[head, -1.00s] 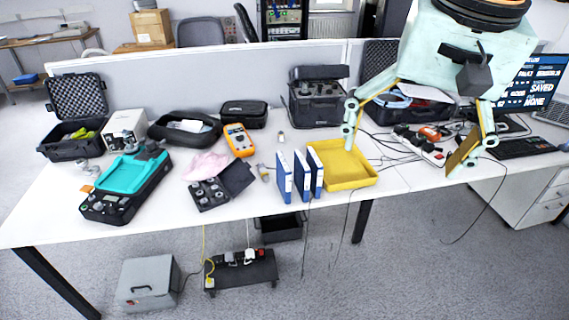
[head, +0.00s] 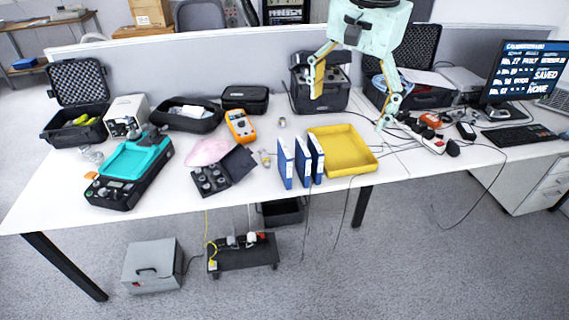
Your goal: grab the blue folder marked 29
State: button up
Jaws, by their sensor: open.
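Three blue folders stand upright side by side near the front edge of the white table: a left one (head: 285,163), a middle one (head: 302,162) and a right one (head: 317,158). Their pale spine labels are too small to read, so I cannot tell which is marked 29. My gripper (head: 350,105) is open and empty, with its fingers spread wide. In the picture it is above and to the right of the folders, apart from them, in front of the partition.
A yellow tray (head: 368,168) sits just right of the folders. A dark open kit box (head: 240,165) and an orange multimeter (head: 239,126) are to their left. A black case (head: 320,98) stands behind. Power strips and cables (head: 433,142) lie to the right.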

jog(key=w+a+f+m+p, duration=0.1)
jog(key=w+a+f+m, duration=0.1)
jog(key=w+a+f, duration=0.4)
jog(key=w+a+f+m+p, duration=0.1)
jog(key=w+f, duration=0.2)
jog(key=w, duration=0.4)
jog(key=m+g+p, duration=0.1)
jog(key=m+g, duration=0.1)
jog(key=m, duration=0.2)
send_over(284, 148)
jog(key=f, duration=1.3)
jog(key=shift+s+d+f, duration=0.1)
jog(key=shift+d+f, duration=0.15)
jog(key=shift+f, duration=0.15)
jog(key=shift+a+f, duration=0.2)
jog(key=shift+f, duration=0.25)
jog(key=shift+f, duration=0.15)
jog(key=shift+f+b, duration=0.55)
jog(key=shift+f, duration=3.6)
jog(key=shift+w+f+b, duration=0.2)
jog(key=shift+f+b, duration=0.6)
jog(key=shift+f, duration=1.8)
